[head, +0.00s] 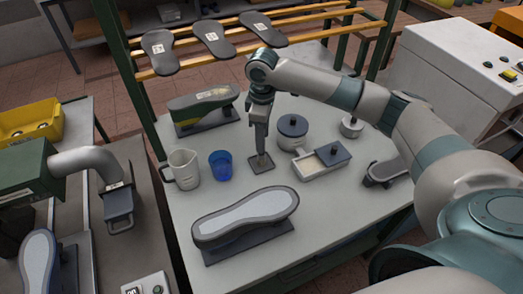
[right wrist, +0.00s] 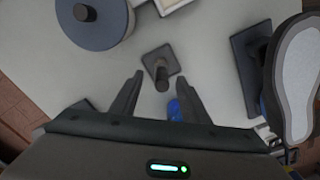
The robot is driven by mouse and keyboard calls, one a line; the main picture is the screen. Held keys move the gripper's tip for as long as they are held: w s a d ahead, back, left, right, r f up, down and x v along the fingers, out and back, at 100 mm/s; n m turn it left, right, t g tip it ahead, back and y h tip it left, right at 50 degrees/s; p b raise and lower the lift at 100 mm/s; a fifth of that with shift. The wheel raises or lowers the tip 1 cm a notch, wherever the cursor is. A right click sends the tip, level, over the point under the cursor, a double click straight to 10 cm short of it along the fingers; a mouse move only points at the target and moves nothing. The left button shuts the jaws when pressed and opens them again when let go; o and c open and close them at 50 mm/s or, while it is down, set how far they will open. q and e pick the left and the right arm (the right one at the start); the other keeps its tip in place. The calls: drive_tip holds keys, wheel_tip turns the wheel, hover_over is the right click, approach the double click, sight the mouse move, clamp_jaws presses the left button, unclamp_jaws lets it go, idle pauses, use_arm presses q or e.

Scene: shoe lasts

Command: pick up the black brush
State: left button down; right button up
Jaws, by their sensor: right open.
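The black brush (head: 262,165) stands on the middle of the table, with a flat dark square base. In the right wrist view, the dark upright handle and square base of the brush (right wrist: 161,68) lie just ahead of and between my fingertips. My right gripper (head: 261,150) points down over the brush, its fingers apart and empty. In the right wrist view, the right gripper (right wrist: 158,80) shows its two dark fingers spread. I cannot tell whether the fingertips are level with the handle. My left gripper is not in view.
A blue cup (head: 221,165) and a measuring jug (head: 183,168) stand left of the brush. A round lidded pot (head: 292,132) and a shallow tray (head: 308,168) stand to its right. A sole on a stand (head: 246,214) lies in front, a shoe last (head: 203,106) behind.

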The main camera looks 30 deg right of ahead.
sight(261, 161)
drive_tip(key=shift+f, duration=0.2)
drive_tip(key=shift+f+p, duration=0.55)
drive_tip(key=shift+p, duration=0.05)
drive_tip(key=f, duration=0.1)
drive_tip(key=f+p, duration=0.1)
drive_tip(key=f, duration=0.1)
drive_tip(key=shift+s+a, duration=0.1)
drive_tip(key=shift+a, duration=0.1)
drive_tip(key=shift+f, duration=0.5)
clamp_jaws()
